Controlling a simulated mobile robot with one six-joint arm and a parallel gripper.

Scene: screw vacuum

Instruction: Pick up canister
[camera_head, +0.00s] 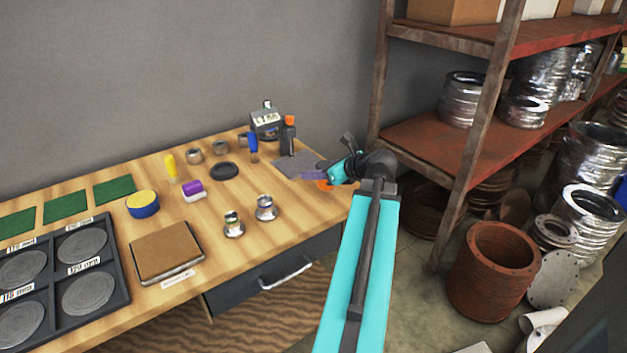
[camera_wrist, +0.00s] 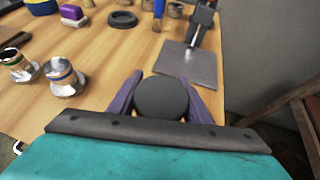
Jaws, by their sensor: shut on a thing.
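My gripper (camera_head: 314,177) is over the right end of the wooden table. In the wrist view its two purple fingers (camera_wrist: 161,92) are closed on either side of a dark, round-topped thing, which I take to be the canister (camera_wrist: 161,98). The wrist view looks down on its top, so its sides and base are hidden. In the head view an orange patch (camera_head: 325,185) shows just below the fingers and may be part of it. I cannot tell whether it touches the table.
Two flanged metal fittings (camera_head: 265,208) stand to the left, near a black ring (camera_head: 224,171). A rusty shelf (camera_head: 440,145) stands right of the table.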

